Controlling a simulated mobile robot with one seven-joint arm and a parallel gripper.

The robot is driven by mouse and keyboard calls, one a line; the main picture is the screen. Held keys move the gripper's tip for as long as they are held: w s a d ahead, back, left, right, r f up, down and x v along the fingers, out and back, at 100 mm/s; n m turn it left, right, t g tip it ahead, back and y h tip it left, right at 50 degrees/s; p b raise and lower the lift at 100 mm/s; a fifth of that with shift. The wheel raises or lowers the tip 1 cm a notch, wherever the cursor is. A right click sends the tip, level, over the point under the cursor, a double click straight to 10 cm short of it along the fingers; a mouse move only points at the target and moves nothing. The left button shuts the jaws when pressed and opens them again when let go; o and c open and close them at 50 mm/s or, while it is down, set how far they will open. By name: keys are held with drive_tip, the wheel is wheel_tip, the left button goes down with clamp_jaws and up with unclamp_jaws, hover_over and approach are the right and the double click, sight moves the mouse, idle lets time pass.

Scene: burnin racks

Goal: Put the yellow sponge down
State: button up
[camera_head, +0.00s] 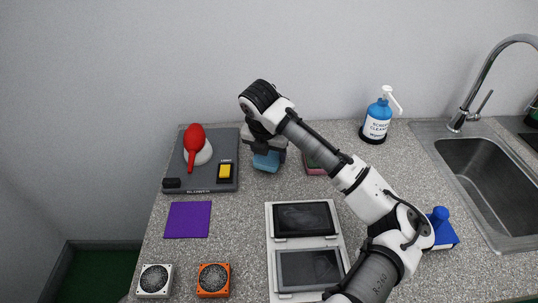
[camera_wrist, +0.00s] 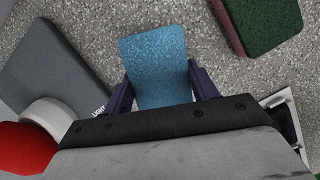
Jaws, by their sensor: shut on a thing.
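My gripper (camera_wrist: 158,92) is shut on a blue, speckled sponge-like block (camera_wrist: 158,65), one finger on each side of it. In the head view the blue block (camera_head: 266,161) hangs under my gripper (camera_head: 264,150), just right of the grey blower board. Whether it touches the counter I cannot tell. No yellow face shows on the held block, and no yellow sponge is seen elsewhere. A second block, dark green with a dark red side (camera_wrist: 262,22), lies to its right; in the head view my arm partly covers it (camera_head: 314,168).
The grey board (camera_head: 211,152) holds a red blower (camera_head: 194,142) and a yellow switch (camera_head: 225,171). A purple cloth (camera_head: 188,220), two fans (camera_head: 154,281), (camera_head: 213,280), a white two-screen panel (camera_head: 304,242), a blue pump bottle (camera_head: 376,121) and a sink (camera_head: 490,185) surround bare counter.

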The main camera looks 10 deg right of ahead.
drive_tip(key=shift+f, duration=0.9)
drive_tip(key=shift+f, duration=0.15)
drive_tip(key=o, duration=0.9)
drive_tip(key=b+v, duration=0.2)
drive_tip(key=v, duration=1)
drive_tip(key=shift+r, duration=0.2)
drive_tip(key=shift+f, duration=0.1)
